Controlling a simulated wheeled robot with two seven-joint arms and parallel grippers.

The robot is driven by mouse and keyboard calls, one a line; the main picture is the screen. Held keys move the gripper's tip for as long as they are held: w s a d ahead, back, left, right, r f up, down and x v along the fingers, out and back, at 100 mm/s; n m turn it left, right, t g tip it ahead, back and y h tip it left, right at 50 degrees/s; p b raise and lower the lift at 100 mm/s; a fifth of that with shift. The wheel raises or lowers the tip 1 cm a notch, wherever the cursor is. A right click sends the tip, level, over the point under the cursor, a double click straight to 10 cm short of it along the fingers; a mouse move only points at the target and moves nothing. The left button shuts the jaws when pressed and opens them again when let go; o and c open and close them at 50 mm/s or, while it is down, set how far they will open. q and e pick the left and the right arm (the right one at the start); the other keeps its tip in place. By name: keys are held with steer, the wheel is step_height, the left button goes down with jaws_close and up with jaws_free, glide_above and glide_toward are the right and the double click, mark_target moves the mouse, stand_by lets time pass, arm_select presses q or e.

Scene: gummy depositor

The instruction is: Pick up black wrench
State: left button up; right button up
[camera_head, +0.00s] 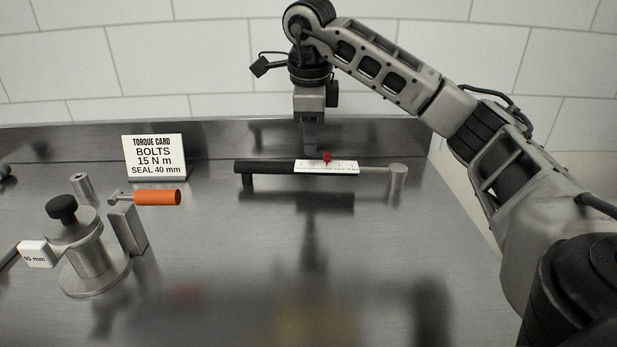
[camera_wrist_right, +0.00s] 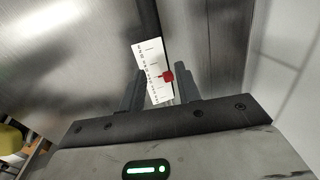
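The black wrench (camera_head: 265,167) lies level across two short supports near the back of the metal table. It has a black handle at the left, a white scale plate with a red pointer in the middle and a grey round head at the right. My right gripper (camera_head: 310,150) points down just above and behind its middle. In the right wrist view my right gripper (camera_wrist_right: 157,90) is open. The wrench's scale plate (camera_wrist_right: 150,62) and red pointer show between the spread fingers. Whether a finger touches the wrench, I cannot tell. My left gripper is not in view.
A torque card (camera_head: 154,158) stands behind left of the wrench. An orange-handled tool (camera_head: 158,197) rests on a metal block (camera_head: 128,228). A round metal fixture with a black knob (camera_head: 62,208) stands at the left. A metal backsplash (camera_head: 225,138) runs behind. The front middle is clear.

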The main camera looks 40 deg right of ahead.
mark_target(310, 163)
steer(key=shift+w+d+f, duration=0.1)
steer(key=shift+f, duration=0.55)
steer(key=shift+w+d+f, duration=0.1)
steer(key=shift+f, duration=0.5)
steer(key=shift+w+d+f, duration=0.15)
steer(key=shift+w+f, duration=0.05)
steer(key=shift+f, duration=1.3)
steer(key=shift+w+d+f, duration=0.1)
steer(key=shift+w+f, duration=0.05)
steer(key=shift+f, duration=1.3)
steer(key=c, duration=0.7)
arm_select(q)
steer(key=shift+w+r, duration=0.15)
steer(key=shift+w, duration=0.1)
arm_select(e)
steer(key=shift+r, duration=0.1)
jaws_close()
